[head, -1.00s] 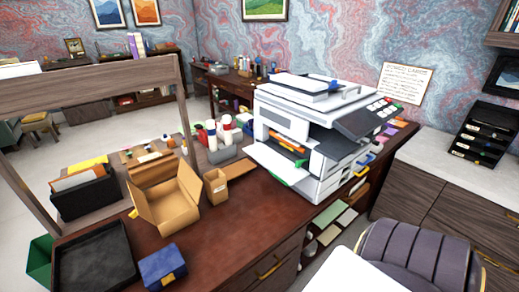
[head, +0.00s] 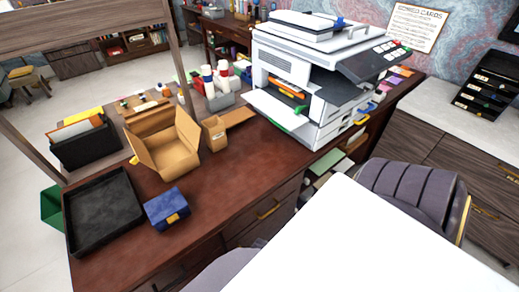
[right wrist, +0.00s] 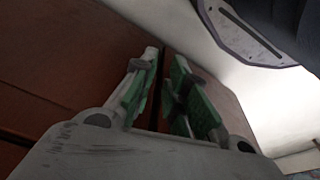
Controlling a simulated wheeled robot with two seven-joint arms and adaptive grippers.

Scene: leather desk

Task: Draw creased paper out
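A white and grey printer (head: 318,85) stands at the right end of the dark red-brown desk (head: 235,190). Its near left side has an open white flap (head: 272,107); an orange part (head: 291,92) and a green part (head: 299,109) show in the opening. I cannot make out any creased paper there. My right gripper (right wrist: 164,58) shows only in the right wrist view. Its green-padded fingers are apart with nothing visible between them, in front of a brown wooden surface. Neither gripper shows in the head view.
An open cardboard box (head: 170,148), a black tray (head: 103,212), a blue box (head: 167,208) and a dark paper holder (head: 88,142) are on the desk's left part. The desk front between blue box and printer is clear.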

